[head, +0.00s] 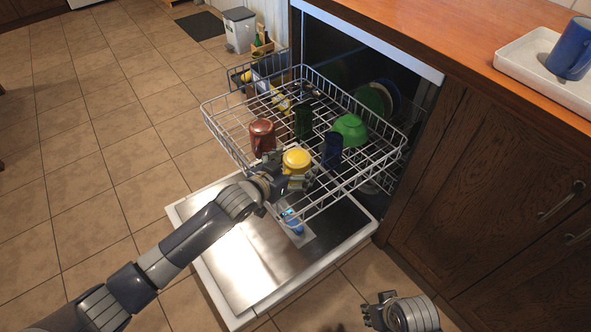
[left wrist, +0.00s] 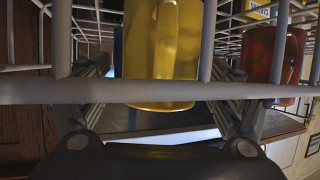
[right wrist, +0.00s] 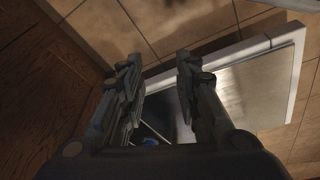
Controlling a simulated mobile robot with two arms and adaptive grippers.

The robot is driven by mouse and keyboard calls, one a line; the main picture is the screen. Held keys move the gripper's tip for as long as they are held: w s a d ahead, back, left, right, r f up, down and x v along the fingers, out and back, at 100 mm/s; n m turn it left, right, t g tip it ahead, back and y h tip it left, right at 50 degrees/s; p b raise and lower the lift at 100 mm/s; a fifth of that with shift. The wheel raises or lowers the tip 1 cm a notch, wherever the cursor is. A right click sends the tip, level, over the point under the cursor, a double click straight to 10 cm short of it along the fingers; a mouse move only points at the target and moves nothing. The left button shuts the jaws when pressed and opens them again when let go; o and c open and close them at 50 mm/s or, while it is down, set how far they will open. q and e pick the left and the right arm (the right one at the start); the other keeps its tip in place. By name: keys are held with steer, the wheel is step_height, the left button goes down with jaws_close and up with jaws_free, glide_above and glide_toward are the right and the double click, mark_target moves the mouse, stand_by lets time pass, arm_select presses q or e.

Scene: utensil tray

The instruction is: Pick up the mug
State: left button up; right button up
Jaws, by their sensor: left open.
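A yellow mug (head: 297,160) stands in the pulled-out upper dishwasher rack, near its front edge. My left gripper (head: 286,180) is at the rack's front beside this mug. In the left wrist view the yellow mug (left wrist: 165,45) is between the two open fingers (left wrist: 160,85), with space on both sides. A rack wire crosses in front of it. A red mug (head: 262,137) is in the rack to the left; it also shows in the left wrist view (left wrist: 272,55). My right gripper (right wrist: 158,90) is open and empty, low over the floor near the dishwasher door.
The rack (head: 375,165) also holds a dark blue cup (head: 332,150), a green bowl (head: 350,129) and plates. The open dishwasher door (head: 245,255) lies below. A blue mug (head: 571,50) is on a white tray (head: 522,55) on the counter. Floor at left is clear.

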arm_select(q)
steer(key=shift+w+d+f, duration=0.15)
steer(key=shift+w+d, duration=0.1)
steer(key=shift+w, duration=0.1)
steer(key=c, duration=1.4)
steer(key=shift+o, duration=0.2)
steer(key=shift+r, duration=0.2)
